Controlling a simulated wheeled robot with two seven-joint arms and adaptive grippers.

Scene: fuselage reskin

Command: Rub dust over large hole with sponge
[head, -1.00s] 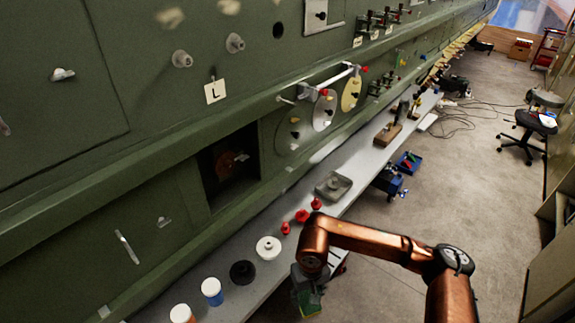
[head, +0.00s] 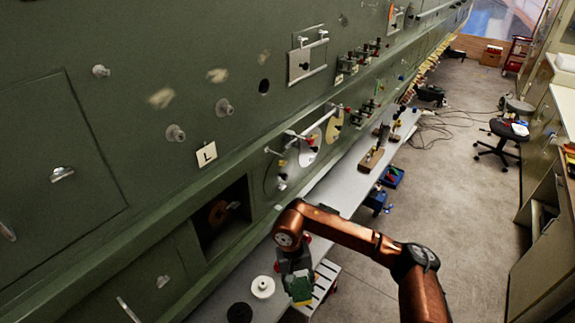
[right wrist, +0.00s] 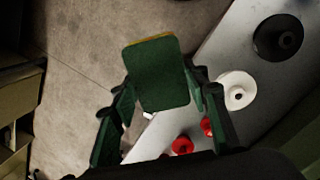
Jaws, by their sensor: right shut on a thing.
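The sponge (head: 300,288), green with a yellow layer, is held by my right gripper (head: 296,272) above the grey bench. In the right wrist view the sponge (right wrist: 157,75) sits between the two fingers of the right gripper (right wrist: 160,95), its green face toward the camera. Pale dust patches mark the green fuselage panel, one on the left (head: 162,98) and one on the right (head: 217,75). A round dark hole (head: 264,87) lies right of them, and a large rectangular opening (head: 222,218) lies lower. The sponge is apart from the panel. My left gripper is out of view.
The grey bench (head: 345,178) runs along the panel with a white round part (head: 262,287), a black one (head: 239,313) and a wooden block (head: 371,160).

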